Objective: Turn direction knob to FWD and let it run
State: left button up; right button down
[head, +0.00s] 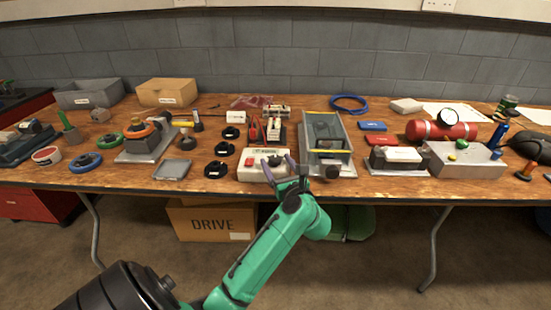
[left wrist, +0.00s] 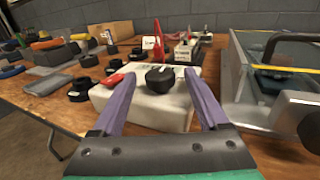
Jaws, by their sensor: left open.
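The white control box (head: 246,174) stands near the front edge of the wooden table. A black round direction knob (head: 274,160) sits on its top, and a red button (head: 250,161) is to the left of it. In the left wrist view the knob (left wrist: 160,78) shows a pale pointer mark; its label is too small to read. My left gripper (head: 282,164) is at the front of the box, and in the left wrist view its purple fingers (left wrist: 160,98) are spread apart, one on each side of the knob, nearer the camera and empty. My right gripper is not in view.
A clear-sided conveyor-like unit (head: 345,168) with a black knob stands just right of the box. Several black round parts (head: 216,169) lie to its left. A red cylinder with a gauge (head: 428,130) is further right. The table's front edge is close below.

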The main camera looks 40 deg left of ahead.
pick_arm(q)
jog(key=shift+x, duration=1)
grip_shut()
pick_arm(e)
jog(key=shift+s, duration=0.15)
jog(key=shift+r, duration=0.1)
